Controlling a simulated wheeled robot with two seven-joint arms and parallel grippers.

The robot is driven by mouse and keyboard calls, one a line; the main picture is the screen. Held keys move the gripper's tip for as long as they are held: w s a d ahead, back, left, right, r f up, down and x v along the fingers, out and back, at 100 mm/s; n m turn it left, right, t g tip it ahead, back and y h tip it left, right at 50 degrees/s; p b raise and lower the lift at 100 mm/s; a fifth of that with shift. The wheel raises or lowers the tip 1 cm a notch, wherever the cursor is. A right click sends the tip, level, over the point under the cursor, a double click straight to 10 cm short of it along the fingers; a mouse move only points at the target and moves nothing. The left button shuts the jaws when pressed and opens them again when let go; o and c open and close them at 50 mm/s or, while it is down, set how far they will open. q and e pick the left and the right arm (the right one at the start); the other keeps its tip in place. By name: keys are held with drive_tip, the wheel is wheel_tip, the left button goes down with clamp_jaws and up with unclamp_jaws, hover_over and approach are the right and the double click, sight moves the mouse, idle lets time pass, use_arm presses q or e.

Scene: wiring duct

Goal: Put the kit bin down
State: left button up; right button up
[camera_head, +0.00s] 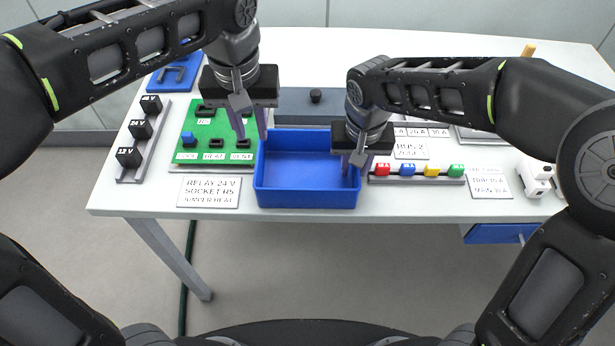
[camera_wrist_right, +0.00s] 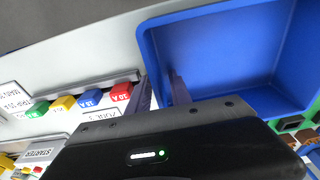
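The kit bin is an empty blue open-topped tray (camera_head: 308,198) at the front middle of the table. It looks level and appears to rest on the tabletop, though its underside is hidden. My left gripper (camera_head: 250,135) is open, its fingers apart at the bin's back left corner. My right gripper (camera_head: 352,168) is at the bin's right wall. In the right wrist view its fingers (camera_wrist_right: 160,90) stand on either side of the bin's wall (camera_wrist_right: 150,50), one inside and one outside, with a gap between them.
A green socket board (camera_head: 188,138) and a rack of black relays (camera_head: 130,157) stand left of the bin. A rail of coloured fuses (camera_head: 415,172) lies close on its right. A label card (camera_head: 209,191) lies at the front left. The table's front edge runs just before the bin.

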drive_tip(key=shift+r, duration=0.1)
drive_tip(key=r, duration=0.4)
drive_tip(key=s+r, duration=0.1)
drive_tip(key=r, duration=0.6)
drive_tip(key=shift+s+r, duration=0.25)
drive_tip(key=shift+r, duration=0.1)
use_arm(q)
drive_tip(key=shift+f, duration=0.1)
